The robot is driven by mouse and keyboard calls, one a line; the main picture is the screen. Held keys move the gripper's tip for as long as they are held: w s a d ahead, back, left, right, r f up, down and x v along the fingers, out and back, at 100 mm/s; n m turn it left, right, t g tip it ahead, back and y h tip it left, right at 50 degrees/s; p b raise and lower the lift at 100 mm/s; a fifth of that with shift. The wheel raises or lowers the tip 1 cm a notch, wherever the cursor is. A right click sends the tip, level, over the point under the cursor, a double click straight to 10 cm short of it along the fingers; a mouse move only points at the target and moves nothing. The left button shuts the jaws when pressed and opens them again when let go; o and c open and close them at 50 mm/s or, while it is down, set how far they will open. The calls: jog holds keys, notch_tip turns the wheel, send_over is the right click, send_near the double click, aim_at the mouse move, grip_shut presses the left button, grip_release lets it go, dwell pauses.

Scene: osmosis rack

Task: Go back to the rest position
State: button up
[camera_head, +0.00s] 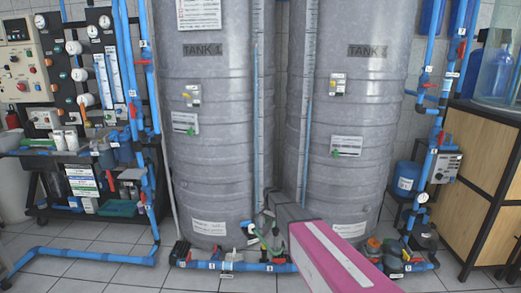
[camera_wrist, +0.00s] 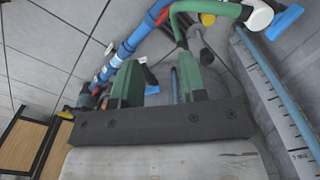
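My gripper (camera_wrist: 158,75) shows in the wrist view as two green fingers on a dark bar. The fingers stand apart, and nothing is clearly held between them. Beyond them are a green hose (camera_wrist: 207,9) and a blue pipe (camera_wrist: 132,40). In the head view my pink and white arm reaches from the lower right to low in front of the two grey tanks. Its end is near the gap between the left tank (camera_head: 208,120) and the right tank (camera_head: 358,120). I cannot clearly make out the fingers there.
Blue floor pipes (camera_head: 240,266) with valves run along the tank bases. A panel and equipment rack (camera_head: 88,190) stands at the left. A wooden cabinet (camera_head: 475,180) stands at the right, with a blue bucket (camera_head: 405,178) beside it. Tiled floor is open at the lower left.

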jog(key=s+d+r+n, duration=0.2)
jog(key=s+d+r, duration=0.1)
jog(key=s, duration=0.7)
jog(key=s+d+r+n, duration=0.3)
jog(key=s+d, duration=0.3)
jog(key=s, duration=0.5)
jog(key=s+d+r+n, duration=0.2)
jog(key=s+d, duration=0.3)
jog(key=s, duration=0.6)
jog(key=shift+d+r+n, duration=0.15)
jog(key=shift+r+n, duration=0.15)
jog(key=shift+r, duration=0.6)
